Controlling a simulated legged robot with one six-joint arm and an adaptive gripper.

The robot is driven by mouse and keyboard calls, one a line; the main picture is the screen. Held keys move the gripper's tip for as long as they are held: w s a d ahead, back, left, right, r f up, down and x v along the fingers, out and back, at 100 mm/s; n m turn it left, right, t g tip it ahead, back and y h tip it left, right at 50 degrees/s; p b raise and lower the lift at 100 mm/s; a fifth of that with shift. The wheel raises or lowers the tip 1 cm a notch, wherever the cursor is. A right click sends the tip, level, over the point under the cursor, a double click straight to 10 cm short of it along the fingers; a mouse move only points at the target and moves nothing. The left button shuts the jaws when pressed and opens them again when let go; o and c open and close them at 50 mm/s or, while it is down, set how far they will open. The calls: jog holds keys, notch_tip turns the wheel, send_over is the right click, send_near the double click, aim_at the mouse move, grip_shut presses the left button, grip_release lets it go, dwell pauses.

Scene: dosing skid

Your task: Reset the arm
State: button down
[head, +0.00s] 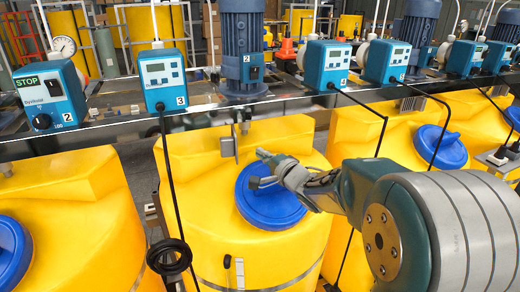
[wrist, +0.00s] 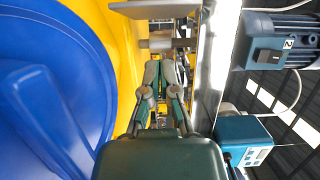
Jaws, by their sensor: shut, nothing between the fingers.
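My arm reaches in from the right in the head view, in front of the yellow tanks. My gripper (head: 262,168) is over the blue lid (head: 268,200) of the middle yellow tank (head: 190,165). In the wrist view my gripper (wrist: 160,68) is shut and empty, with its fingers together. The blue lid (wrist: 45,90) fills the left of the wrist view, beside the fingers. I cannot tell the exact gap between gripper and lid.
A metal rail (head: 110,132) runs behind the tanks and carries several teal dosing pumps (head: 162,78) and blue motors (head: 242,45). A metal bracket (head: 228,145) stands near the gripper. Black cables hang over the tanks, including one (head: 171,180) left of the gripper.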

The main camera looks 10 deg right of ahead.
jog(key=s+d+n+g+h, duration=0.2)
jog(key=s+d+h, duration=0.35)
jog(key=s, duration=0.35)
jog(key=s+d+n+g+h, duration=0.25)
jog(key=s+d+h, duration=0.3)
jog(key=s, duration=0.35)
jog(key=s+a+f+n+g+y, duration=0.1)
jog(key=s+f+n+g, duration=0.1)
jog(key=s, duration=0.6)
jog(key=s+a+f+n+g+y, duration=0.1)
jog(key=s+f+n+g, duration=0.1)
jog(key=s+n, duration=0.3)
jog(key=s+g, duration=0.1)
jog(key=s, duration=0.2)
jog(key=shift+s+a, duration=0.35)
